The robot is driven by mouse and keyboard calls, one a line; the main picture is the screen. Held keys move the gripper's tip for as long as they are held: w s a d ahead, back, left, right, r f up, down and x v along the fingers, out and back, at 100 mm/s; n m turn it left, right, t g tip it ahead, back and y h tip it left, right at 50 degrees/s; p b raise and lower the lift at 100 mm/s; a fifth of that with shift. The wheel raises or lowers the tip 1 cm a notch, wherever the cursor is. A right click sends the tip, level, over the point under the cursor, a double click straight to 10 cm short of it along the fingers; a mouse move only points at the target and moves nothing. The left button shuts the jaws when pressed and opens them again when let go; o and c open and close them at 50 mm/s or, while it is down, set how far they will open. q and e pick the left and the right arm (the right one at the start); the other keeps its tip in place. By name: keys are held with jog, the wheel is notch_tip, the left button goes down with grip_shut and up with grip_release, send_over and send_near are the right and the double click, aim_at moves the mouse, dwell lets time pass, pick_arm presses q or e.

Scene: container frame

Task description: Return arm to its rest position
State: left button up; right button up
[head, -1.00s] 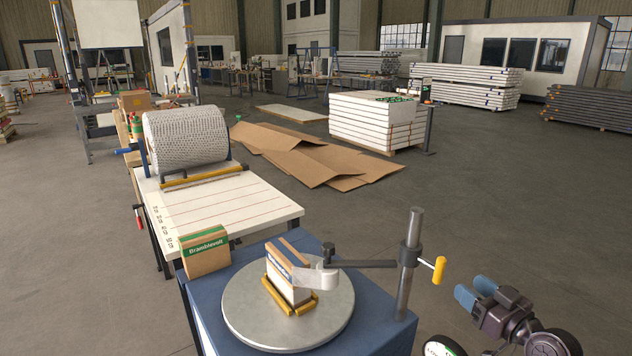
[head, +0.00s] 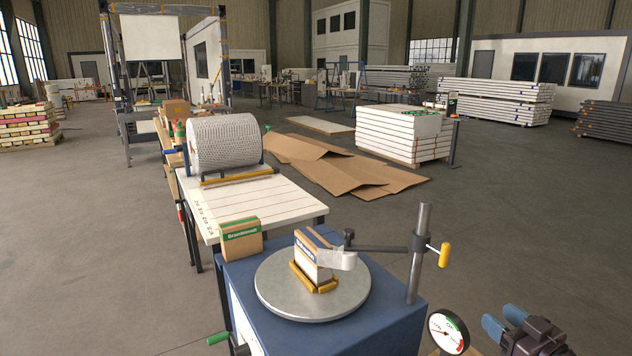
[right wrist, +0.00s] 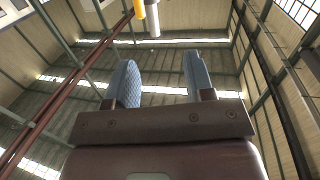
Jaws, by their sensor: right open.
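My right gripper (head: 506,328) is at the lower right edge of the head view, with blue finger pads and a dark body. It is empty and apart from the turntable and post. In the right wrist view its two blue fingers (right wrist: 160,85) stand well apart with nothing between them, pointing up toward the roof. My left gripper is not in view. A round grey turntable (head: 275,297) sits on a blue bench (head: 395,318).
A metal post (head: 420,265) with a yellow handle (head: 444,255) rises close to my right gripper. A pressure gauge (head: 447,330) is beside it. A green-labelled box (head: 241,240) stands at the bench's left corner. A wrap roll (head: 226,143) is behind. Floor to the right is clear.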

jog(key=s+a+f+m+g+h+p, duration=0.1)
jog(key=s+f+p, duration=0.3)
jog(key=s, duration=0.5)
jog(key=s+a+f+m+g+h+p, duration=0.1)
jog(key=s+a+f+p, duration=0.3)
jog(key=s, duration=0.5)
jog(key=s+a+f+m+g+h+p, duration=0.1)
jog(key=s+a+f+g+h+p, duration=0.2)
jog(key=s, duration=0.6)
jog(key=shift+s+f+m+h+p, duration=0.1)
jog(key=shift+f+m+h+p, duration=0.2)
jog(key=shift+f+p, duration=0.4)
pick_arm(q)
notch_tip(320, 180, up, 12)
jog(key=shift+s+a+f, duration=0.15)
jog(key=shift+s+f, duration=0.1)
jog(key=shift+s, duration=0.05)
